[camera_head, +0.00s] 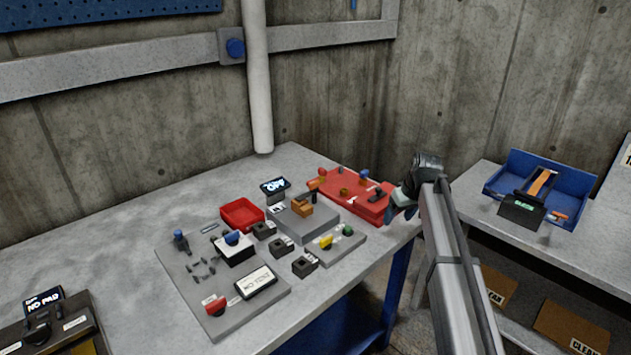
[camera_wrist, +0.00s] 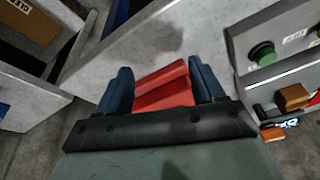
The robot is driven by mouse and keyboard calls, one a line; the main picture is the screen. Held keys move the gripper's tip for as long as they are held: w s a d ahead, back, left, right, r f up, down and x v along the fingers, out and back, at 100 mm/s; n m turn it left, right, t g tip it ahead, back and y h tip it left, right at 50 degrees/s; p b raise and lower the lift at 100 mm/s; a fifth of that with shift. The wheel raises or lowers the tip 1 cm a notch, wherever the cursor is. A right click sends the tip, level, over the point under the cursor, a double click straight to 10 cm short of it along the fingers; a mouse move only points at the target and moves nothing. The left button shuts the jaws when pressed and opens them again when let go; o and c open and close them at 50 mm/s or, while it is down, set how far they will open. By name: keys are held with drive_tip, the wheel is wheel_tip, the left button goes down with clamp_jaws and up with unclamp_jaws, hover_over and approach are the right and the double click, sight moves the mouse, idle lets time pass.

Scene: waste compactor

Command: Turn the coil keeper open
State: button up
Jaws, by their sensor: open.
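My gripper (camera_head: 396,208) is open at the right end of a red fixture (camera_head: 343,196) near the bench's right edge. In the wrist view, a red stepped part (camera_wrist: 163,88) shows between the two blue fingers of my gripper (camera_wrist: 162,82). I cannot tell whether the fingers touch it. The fixture carries small dark, blue and orange-brown parts on top. I cannot tell for sure which part is the coil keeper. My arm and gripper hide some of the fixture's right end.
Left of the fixture stand a grey block with an orange part (camera_head: 302,207), a red tray (camera_head: 242,214) and a grey control panel (camera_head: 190,275). A green button (camera_wrist: 262,54) shows in the wrist view. A side table holds a blue bin (camera_head: 575,185). The bench's back is clear.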

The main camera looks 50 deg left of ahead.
drive_tip(key=s+a+r+n, duration=0.2)
drive_tip(key=s+a+r, duration=0.2)
drive_tip(key=a+r, duration=0.55)
drive_tip(key=n+y, duration=0.1)
drive_tip(key=n, duration=0.2)
approach(315, 182)
drive_tip(key=shift+g, duration=0.3)
drive_tip(key=x, duration=0.9)
drive_tip(key=shift+w+a, duration=0.15)
drive_tip(key=shift+w, duration=0.15)
drive_tip(key=shift+c, duration=0.2)
clamp_jaws()
